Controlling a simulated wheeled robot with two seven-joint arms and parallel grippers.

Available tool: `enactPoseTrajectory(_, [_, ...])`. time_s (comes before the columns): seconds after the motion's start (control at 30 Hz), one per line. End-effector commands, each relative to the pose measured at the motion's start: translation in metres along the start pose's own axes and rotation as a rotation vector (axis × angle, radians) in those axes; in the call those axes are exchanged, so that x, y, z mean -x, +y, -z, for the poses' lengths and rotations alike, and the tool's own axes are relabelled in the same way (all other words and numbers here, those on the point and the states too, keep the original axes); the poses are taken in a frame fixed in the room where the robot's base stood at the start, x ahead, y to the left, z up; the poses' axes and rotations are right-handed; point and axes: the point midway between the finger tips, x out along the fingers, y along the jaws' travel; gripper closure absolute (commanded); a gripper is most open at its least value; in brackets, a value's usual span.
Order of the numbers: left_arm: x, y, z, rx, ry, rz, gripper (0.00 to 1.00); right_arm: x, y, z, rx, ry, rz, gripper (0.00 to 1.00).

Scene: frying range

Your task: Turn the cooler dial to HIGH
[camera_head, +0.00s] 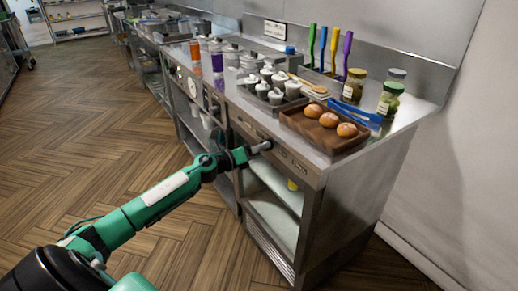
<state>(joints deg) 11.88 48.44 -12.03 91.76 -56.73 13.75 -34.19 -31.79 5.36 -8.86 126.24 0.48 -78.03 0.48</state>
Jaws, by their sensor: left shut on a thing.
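The counter (318,172) has a steel front panel above open shelves. My left gripper (265,147) reaches from the left to this panel, below the wooden tray. It is shut on a small knob-like part there, which I take to be the cooler dial. The fingers cover most of the dial, so its pointer and any HIGH mark cannot be read. My right gripper is not in view.
A wooden tray (351,143) with buns (330,120) sits on the counter above my gripper. Behind are white cups (276,97), jars (388,99), blue tongs (352,109) and several coloured-handled tools (334,45). The floor (90,140) at left is clear.

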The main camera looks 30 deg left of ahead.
Motion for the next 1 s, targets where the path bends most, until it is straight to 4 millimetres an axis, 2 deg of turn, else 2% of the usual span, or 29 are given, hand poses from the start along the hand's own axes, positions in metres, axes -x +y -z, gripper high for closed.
enactPoseTrajectory(0.07, [0.0,0.001,0.003,0.0,0.005,-0.001,0.87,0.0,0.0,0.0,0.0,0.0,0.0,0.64])
enactPoseTrajectory(0.1, [0.0,0.001,0.003,0.0,0.004,-0.001,0.58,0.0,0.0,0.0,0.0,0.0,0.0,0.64])
enactPoseTrajectory(0.2, [0.0,0.001,0.002,0.001,0.003,-0.001,0.42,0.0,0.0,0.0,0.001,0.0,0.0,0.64])
enactPoseTrajectory(0.57, [0.003,0.001,0.001,0.001,0.001,-0.001,0.42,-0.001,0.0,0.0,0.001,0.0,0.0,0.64])
enactPoseTrajectory(0.77, [0.022,0.002,0.002,0.001,0.002,-0.002,0.42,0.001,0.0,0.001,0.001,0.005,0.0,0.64])
enactPoseTrajectory(1.0, [0.054,0.002,0.003,0.001,0.003,-0.002,0.42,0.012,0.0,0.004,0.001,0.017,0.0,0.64])
